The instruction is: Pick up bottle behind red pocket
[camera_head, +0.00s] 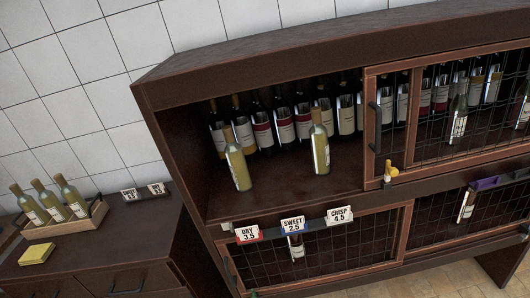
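A red pocket (248,234) holds a white card reading DRY 3.5 on the front edge of the cabinet's open shelf. A yellow-green bottle (238,163) with a white label stands behind it, near the front left of the shelf. A second, similar bottle (320,148) stands to its right, farther along the shelf. A blue pocket (293,225) with a SWEET 2.5 card and a CRISP 4.5 card (339,215) sit right of the red pocket. My gripper is not in view.
A row of dark bottles (285,127) lines the shelf's back. A mesh door (455,110) with a dark handle (375,127) covers the right side. A wooden crate (62,229) of bottles and a yellow block (37,254) sit on the lower left cabinet. A purple pocket (485,183) is at right.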

